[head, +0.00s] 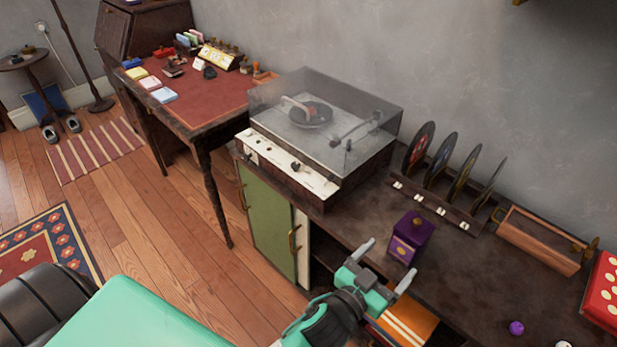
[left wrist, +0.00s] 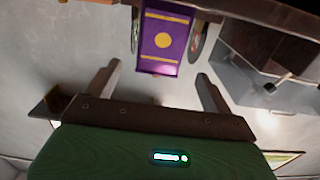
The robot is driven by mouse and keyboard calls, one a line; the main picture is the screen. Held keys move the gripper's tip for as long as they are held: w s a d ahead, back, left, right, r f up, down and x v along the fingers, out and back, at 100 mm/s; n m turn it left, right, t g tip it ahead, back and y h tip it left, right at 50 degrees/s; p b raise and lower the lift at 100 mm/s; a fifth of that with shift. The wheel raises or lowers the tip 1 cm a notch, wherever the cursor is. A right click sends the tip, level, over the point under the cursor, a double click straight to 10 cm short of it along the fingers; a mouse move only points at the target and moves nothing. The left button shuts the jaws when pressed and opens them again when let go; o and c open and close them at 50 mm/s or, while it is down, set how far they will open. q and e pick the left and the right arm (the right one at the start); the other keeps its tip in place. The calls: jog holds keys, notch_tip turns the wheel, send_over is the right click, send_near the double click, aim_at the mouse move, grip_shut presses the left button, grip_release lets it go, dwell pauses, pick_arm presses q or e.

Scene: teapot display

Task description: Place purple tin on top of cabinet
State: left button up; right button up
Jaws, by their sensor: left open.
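The purple tin (head: 410,240) is a small box with a dark lid and a yellow emblem. It stands upright on the dark cabinet top (head: 375,212), right of the record player. My left gripper (head: 387,260) is open and empty at the cabinet's front edge, just in front of the tin, its fingers pointing toward it. The left wrist view appears upside down. There the tin (left wrist: 160,45) lies beyond and between the spread fingers (left wrist: 158,72), apart from them. My right gripper is not in view.
A record player (head: 315,125) with a clear cover stands left of the tin. A record rack (head: 440,200) is behind it. A wooden box (head: 538,240), a red box (head: 603,295) and a purple ball (head: 516,328) are to the right. Bare cabinet top lies between them.

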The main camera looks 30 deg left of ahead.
pick_arm(q)
jog(key=s+a+f+g+y, duration=0.2)
jog(key=a+f+g, duration=0.15)
jog(key=f, duration=0.55)
jog(key=s+a+f+n+g+y, duration=0.1)
jog(key=s+a+f+g, duration=0.2)
jog(key=f, duration=0.5)
jog(key=s+a+f+g+y, duration=0.2)
jog(key=a+f, duration=0.3)
jog(key=f, duration=0.4)
jog(key=s+a+f+g, duration=0.3)
jog(key=s+f, duration=0.4)
jog(key=s+a+f+g, duration=0.3)
jog(key=s+f, duration=0.5)
jog(key=shift+s+f+n+g, duration=0.15)
jog(key=shift+n+g, duration=0.15)
jog(key=shift+g, duration=0.05)
jog(key=shift+a, duration=0.1)
